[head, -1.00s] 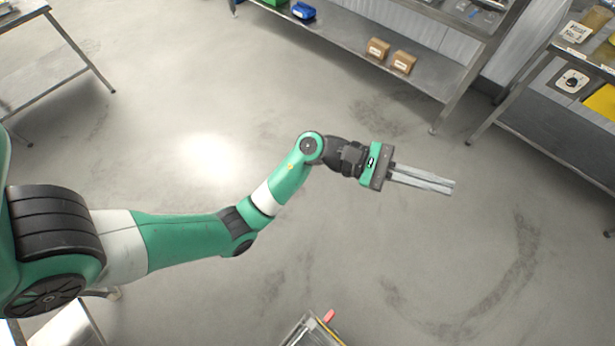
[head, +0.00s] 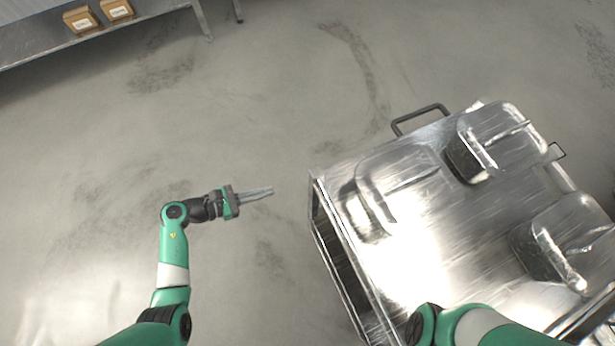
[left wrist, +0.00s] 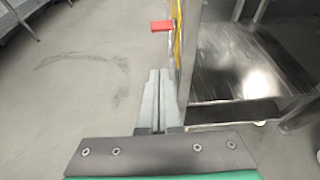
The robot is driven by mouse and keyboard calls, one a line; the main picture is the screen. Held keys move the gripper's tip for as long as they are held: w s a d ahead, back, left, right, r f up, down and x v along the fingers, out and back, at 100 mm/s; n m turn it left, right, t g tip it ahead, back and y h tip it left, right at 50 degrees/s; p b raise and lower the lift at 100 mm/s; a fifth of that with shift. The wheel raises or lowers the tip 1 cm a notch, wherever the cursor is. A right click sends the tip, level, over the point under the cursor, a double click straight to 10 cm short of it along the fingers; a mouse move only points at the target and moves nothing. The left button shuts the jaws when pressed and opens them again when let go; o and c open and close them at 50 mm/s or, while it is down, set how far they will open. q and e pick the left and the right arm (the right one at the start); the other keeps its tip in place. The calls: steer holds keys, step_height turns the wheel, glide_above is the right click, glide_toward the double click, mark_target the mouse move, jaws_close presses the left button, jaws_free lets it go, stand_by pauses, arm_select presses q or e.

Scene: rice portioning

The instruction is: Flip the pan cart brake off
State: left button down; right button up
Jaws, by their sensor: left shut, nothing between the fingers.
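The pan cart (head: 440,262) is a steel cart at the right of the head view, with lidded metal pans on top. Its side with an open lower shelf (left wrist: 236,112) shows in the left wrist view. A red brake lever (left wrist: 161,26) sticks out to the left beside a yellow strip (left wrist: 177,48) on the cart's upright. The lever is hidden in the head view. My left gripper (head: 271,190) is shut and empty, left of the cart and apart from it. In the left wrist view its fingertips (left wrist: 157,72) point forward, below the lever in the picture. My right gripper is out of view.
A black handle (head: 420,112) juts from the cart's far side. A steel shelf (head: 40,50) with two small cardboard boxes (head: 98,15) stands at the top left. The grey floor between shelf and cart is clear.

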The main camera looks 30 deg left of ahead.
arm_select(q)
steer(key=r+b+x, duration=0.1)
steer(key=b+x, duration=0.2)
steer(key=x, duration=0.3)
steer(key=d+r+b+x, duration=0.1)
steer(key=b+x, duration=0.2)
steer(key=x, duration=0.3)
steer(key=shift+w+d+r, duration=0.2)
steer(key=shift+w+d, duration=0.05)
steer(key=shift+w, duration=0.2)
